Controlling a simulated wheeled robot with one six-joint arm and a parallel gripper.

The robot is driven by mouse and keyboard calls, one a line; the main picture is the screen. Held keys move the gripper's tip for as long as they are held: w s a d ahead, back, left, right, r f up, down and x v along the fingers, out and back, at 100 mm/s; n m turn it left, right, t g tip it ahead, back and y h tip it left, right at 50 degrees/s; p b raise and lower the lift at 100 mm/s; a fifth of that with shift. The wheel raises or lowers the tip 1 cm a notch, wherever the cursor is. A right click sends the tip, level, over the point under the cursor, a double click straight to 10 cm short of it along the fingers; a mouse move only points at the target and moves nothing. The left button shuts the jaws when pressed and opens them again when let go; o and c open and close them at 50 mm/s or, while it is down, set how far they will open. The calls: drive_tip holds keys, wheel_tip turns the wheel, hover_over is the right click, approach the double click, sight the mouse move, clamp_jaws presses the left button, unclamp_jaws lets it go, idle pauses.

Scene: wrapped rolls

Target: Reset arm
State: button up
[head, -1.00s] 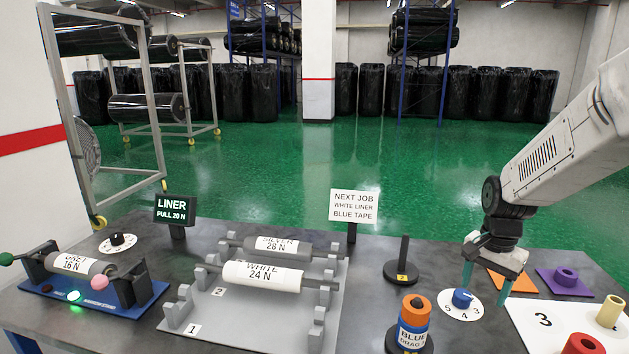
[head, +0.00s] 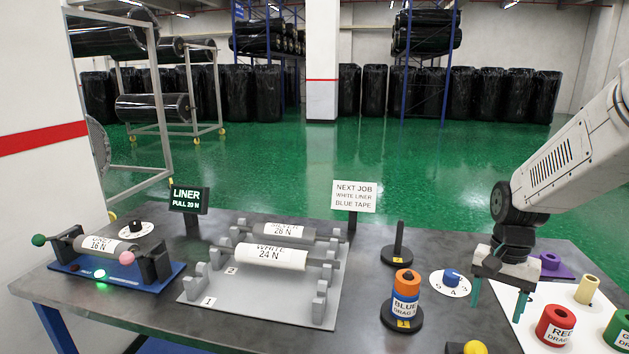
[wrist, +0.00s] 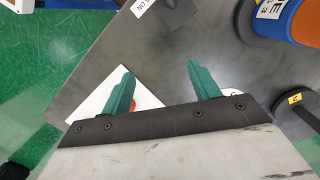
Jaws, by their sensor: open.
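My gripper (head: 497,301) is at the right of the table (head: 232,334) in the head view, fingers pointing down. Its two green fingers are apart with nothing between them; they also show in the wrist view (wrist: 163,82). It hangs over the left edge of a white board (head: 508,297), just right of a blue knob (head: 452,277) on a white dial. I cannot tell its exact height above the table. My arm comes in from the upper right.
A blue roll (head: 405,305) and an orange one share a post left of my gripper. A red roll (head: 555,325) and a yellow one (head: 587,289) stand on the board. White (head: 270,257) and silver (head: 289,233) rolls lie on a grey rack. A grey roll (head: 100,243) sits at left.

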drive_tip(key=s+a+r+n+t, duration=0.1)
drive_tip(key=s+a+r+n, duration=0.1)
drive_tip(key=s, duration=0.5)
drive_tip(key=s+a+r+n, duration=0.3)
drive_tip(key=s+a+r, duration=0.1)
drive_tip(key=s+r, duration=0.2)
drive_tip(key=s+a+r+n+t, duration=0.1)
drive_tip(key=s+a+r+n, duration=0.1)
drive_tip(key=s, duration=0.7)
wheel_tip(320, 180, up, 2)
drive_tip(key=shift+a+r+n+t, duration=0.1)
drive_tip(key=shift+a+n+t, duration=0.25)
drive_tip(key=shift+a, duration=0.3)
